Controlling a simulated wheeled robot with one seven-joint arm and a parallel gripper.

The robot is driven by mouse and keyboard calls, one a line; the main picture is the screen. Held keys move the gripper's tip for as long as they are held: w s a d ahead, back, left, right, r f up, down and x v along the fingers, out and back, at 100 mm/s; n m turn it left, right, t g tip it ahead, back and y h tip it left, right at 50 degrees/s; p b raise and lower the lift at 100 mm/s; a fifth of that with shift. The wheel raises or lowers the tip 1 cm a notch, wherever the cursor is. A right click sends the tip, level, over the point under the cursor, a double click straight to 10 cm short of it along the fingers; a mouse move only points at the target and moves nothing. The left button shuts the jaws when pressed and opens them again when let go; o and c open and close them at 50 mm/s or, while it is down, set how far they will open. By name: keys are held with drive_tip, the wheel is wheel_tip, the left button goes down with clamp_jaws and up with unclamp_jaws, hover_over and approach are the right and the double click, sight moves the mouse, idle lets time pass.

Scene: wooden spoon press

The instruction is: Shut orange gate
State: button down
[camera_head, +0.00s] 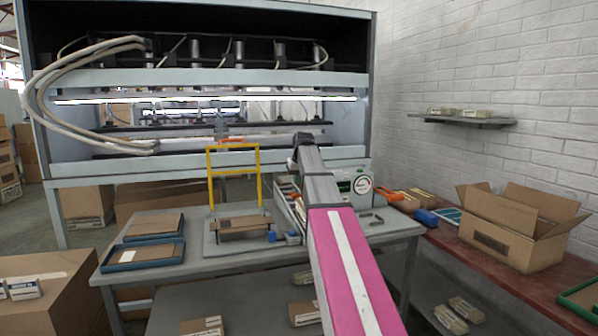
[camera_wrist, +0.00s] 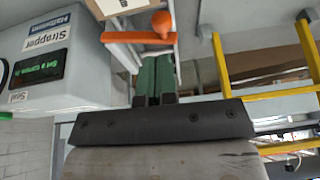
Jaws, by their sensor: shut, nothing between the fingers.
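The orange gate (camera_head: 258,178), a thin yellow-orange frame, stands upright on a grey plate on the table in the head view, left of my arm. An orange piece shows at its top. Part of the frame shows at the right of the wrist view (camera_wrist: 220,65). My gripper (camera_wrist: 153,60) has green fingers, shut with nothing between them, apart from the frame and to its left in the wrist view. In the head view, my arm hides the fingers.
A grey-white strapping machine (camera_wrist: 85,75) is left of my gripper in the wrist view, its lettering upside down. An orange bar with a knob (camera_wrist: 162,22) lies near the fingertips. Blue trays (camera_head: 143,256) are on the table's left. An open carton (camera_head: 500,240) stands right.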

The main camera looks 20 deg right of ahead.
sight(294, 195)
drive_tip(key=shift+s+x, duration=0.2)
drive_tip(key=shift+x, duration=1)
drive_tip(key=shift+s+x, duration=0.2)
drive_tip(key=shift+x, duration=1)
drive_tip(key=shift+a+f, duration=0.2)
drive_tip(key=shift+f, duration=0.05)
drive_tip(key=shift+a+f, duration=0.2)
drive_tip(key=shift+f, duration=0.2)
